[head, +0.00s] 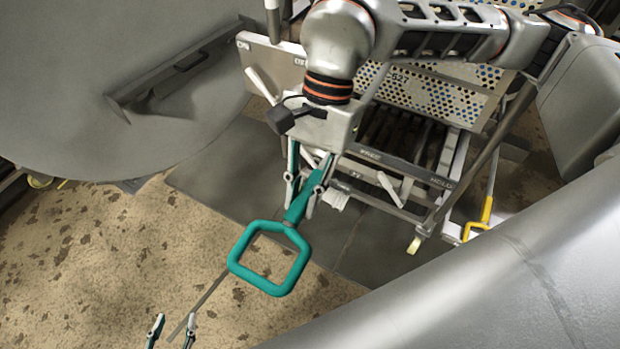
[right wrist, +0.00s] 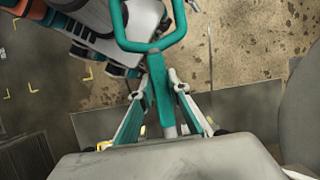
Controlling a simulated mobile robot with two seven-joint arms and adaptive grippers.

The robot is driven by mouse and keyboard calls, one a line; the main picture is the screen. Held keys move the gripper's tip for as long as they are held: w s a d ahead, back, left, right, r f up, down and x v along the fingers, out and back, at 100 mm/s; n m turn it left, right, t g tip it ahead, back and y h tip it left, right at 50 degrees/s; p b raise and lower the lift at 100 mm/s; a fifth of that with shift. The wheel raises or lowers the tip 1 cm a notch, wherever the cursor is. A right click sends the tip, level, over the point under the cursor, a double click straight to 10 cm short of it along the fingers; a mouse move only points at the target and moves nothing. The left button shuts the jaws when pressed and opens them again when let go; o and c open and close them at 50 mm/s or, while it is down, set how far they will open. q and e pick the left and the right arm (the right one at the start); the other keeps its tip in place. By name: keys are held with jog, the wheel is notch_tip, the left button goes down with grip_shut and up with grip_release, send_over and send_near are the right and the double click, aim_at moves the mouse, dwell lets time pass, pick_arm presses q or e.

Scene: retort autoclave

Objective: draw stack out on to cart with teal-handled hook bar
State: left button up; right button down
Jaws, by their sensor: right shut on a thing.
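The hook bar's teal handle (head: 270,285) is a squared loop with a flat neck, held in the air over the floor. My right gripper (head: 306,192) is shut on the neck below the loop. In the right wrist view the neck (right wrist: 158,85) lies between the fingers, with a short grey rod beyond; the hook end is hidden. My left gripper (head: 171,334) is open and empty at the bottom edge, apart from the handle. A slatted metal cart (head: 395,208) stands behind my right gripper. A perforated panel (head: 440,97) with blue and tan dots shows above it; I cannot tell whether it belongs to the stack.
A large grey round door (head: 90,90) with a bar across it fills the upper left. A big grey cylinder (head: 500,280) crosses the lower right. A yellow handle (head: 484,220) is right of the cart. Stained floor (head: 80,260) at lower left is mostly open.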

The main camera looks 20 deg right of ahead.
aim_at(250, 279)
jog(key=shift+s+a+r, duration=0.15)
jog(key=shift+s+a, duration=0.4)
jog(key=shift+a, duration=0.3)
jog(key=shift+s+a, duration=0.45)
jog(key=shift+a, duration=0.15)
jog(key=shift+s+a, duration=1.7)
jog(key=shift+a, duration=0.35)
jog(key=shift+s+a, duration=0.9)
jog(key=shift+a, duration=0.3)
jog(key=shift+s+a, duration=0.85)
jog(key=shift+a, duration=0.35)
pick_arm(q)
jog(key=shift+w+d+r, duration=0.15)
jog(key=shift+d+r, duration=0.1)
pick_arm(e)
jog(key=s+a, duration=0.8)
jog(key=a, duration=0.3)
jog(key=shift+s, duration=0.4)
pick_arm(q)
jog(key=shift+a+f, duration=0.1)
jog(key=shift+f, duration=0.05)
pick_arm(e)
jog(key=shift+w+d, duration=0.2)
jog(key=shift+w, duration=0.05)
